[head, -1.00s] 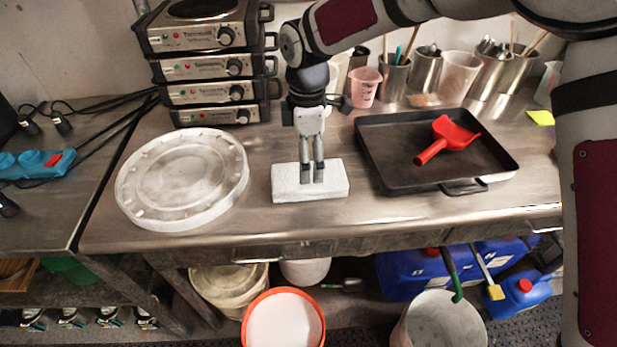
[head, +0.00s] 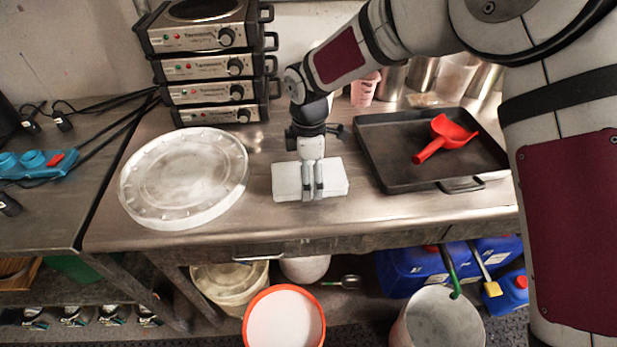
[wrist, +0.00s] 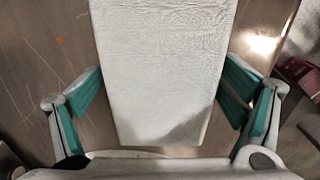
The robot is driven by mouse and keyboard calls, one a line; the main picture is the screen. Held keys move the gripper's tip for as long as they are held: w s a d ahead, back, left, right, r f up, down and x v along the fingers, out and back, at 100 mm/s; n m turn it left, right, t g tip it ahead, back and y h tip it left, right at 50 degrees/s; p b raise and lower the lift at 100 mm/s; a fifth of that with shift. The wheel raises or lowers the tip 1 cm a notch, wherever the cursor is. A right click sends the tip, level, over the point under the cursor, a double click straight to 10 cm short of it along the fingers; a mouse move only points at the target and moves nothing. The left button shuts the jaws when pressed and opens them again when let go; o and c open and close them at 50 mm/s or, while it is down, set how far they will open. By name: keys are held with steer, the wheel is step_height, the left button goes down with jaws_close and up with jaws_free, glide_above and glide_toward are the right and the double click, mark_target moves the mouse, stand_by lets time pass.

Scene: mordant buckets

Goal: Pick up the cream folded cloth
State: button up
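The cream folded cloth (head: 283,182) is a pale, flat block lying on the steel table in the head view. My gripper (head: 313,194) is lowered over its middle, with its fingers pointing down. In the wrist view the cloth (wrist: 160,60) fills the space between the two green-padded fingers (wrist: 162,85), one along each long side. The fingers are spread about the cloth's width apart. The pads look very near its edges; I cannot tell whether they touch it. The cloth rests on the table.
A round translucent lid (head: 184,178) lies left of the cloth. A black tray (head: 384,176) with a red scoop (head: 447,137) lies to the right. Stacked hotplates (head: 206,70) stand behind left. Buckets (head: 284,318) stand below the table's front edge.

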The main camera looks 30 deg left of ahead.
steer(key=c, duration=0.5)
steer(key=shift+r, duration=0.15)
